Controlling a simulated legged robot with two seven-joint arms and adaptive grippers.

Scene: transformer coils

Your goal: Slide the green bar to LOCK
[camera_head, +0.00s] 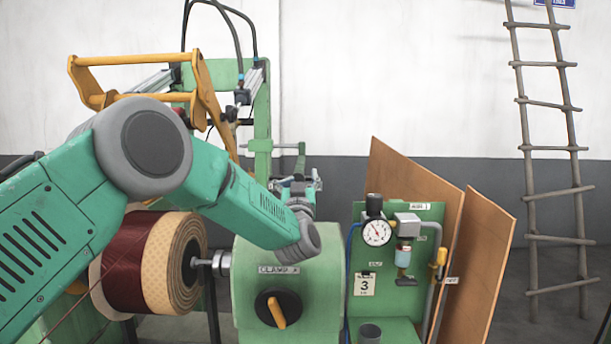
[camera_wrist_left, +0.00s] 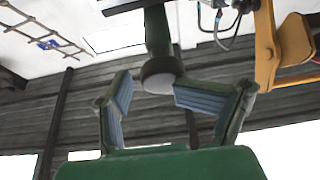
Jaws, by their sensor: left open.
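A green bar (camera_head: 286,146) sticks out to the right from the green upright frame, above the machine housing; no LOCK mark is readable. My left arm crosses in front from the left, and my left gripper (camera_head: 297,186) points up just below the bar's right end. In the left wrist view, the two fingers of my left gripper (camera_wrist_left: 160,98) are spread apart with nothing between them. A green post with a dark round end (camera_wrist_left: 160,74), perhaps part of the bar, lies just beyond the fingertips. I cannot tell whether they touch. My right gripper is not in view.
A green housing labelled CLAMP (camera_head: 315,285) with an orange-handled knob (camera_head: 277,310) stands below. A wound coil (camera_head: 160,262) is at the left. An orange frame (camera_head: 205,90) rises behind my arm. A gauge panel (camera_head: 420,220) and brown boards (camera_head: 480,260) stand right.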

